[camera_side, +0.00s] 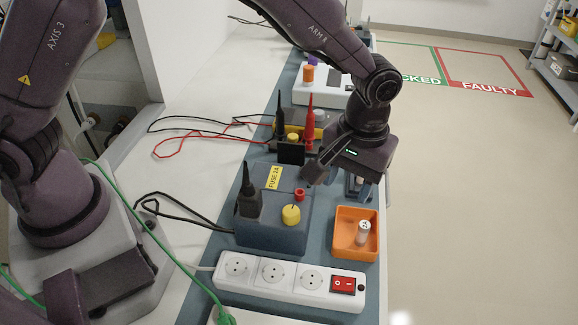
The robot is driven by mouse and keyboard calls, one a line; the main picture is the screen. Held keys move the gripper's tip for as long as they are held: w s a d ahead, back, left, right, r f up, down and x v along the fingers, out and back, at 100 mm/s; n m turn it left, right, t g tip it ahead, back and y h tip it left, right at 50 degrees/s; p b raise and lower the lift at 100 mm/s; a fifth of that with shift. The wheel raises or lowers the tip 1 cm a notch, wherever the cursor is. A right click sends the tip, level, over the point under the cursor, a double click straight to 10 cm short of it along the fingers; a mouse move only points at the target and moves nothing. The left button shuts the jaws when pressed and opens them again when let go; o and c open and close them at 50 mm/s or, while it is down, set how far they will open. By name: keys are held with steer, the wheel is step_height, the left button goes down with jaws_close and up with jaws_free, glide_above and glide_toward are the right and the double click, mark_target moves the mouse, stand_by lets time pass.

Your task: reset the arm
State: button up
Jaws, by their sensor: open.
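My arm reaches in from the upper left over the bench. My gripper (340,179) points down at the bench's right side, with its fingers apart. I see nothing held between them, though the gripper body partly hides that space. It is behind an orange tray (343,246) and to the right of a dark blue-grey box (273,232) labelled FUSE 2A. The tray holds a small white cylinder (363,231) standing in it. The box carries a black plug, a yellow knob (291,214) and a small red part on top.
A white power strip (288,282) with a red switch lies in front. Black and red probes (309,120) stand behind the box, with cables trailing left. A white device (323,94) stands farther back. The floor (470,220) right of the bench is clear.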

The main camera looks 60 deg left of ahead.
steer(key=s+a+r+m+t, duration=0.4)
steer(key=s+a+r+t, duration=0.2)
steer(key=s+a+r, duration=1.2)
steer(key=shift+s+a+r+m, duration=0.15)
steer(key=shift+s+r+m, duration=0.2)
steer(key=shift+r, duration=0.4)
